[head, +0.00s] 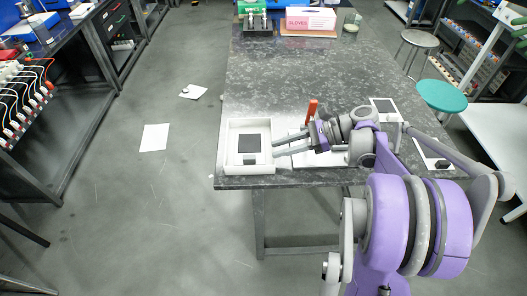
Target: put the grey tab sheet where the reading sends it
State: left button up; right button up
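A white shallow tray (232,165) sits at the table's near left corner. A dark grey square (249,143) lies in it, with a small mark below it; I cannot tell for sure whether this is the grey tab sheet. My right gripper (274,149) reaches in from the right, its two fingers apart and pointing left at the tray's right wall. No object shows between the fingers. My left gripper is not in view. No legible reading shows.
An orange upright thing (312,108) stands behind the gripper. A glove box (310,19) is at the far end. The table's middle (290,70) is clear.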

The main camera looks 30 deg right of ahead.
jog(key=shift+v, duration=1.2)
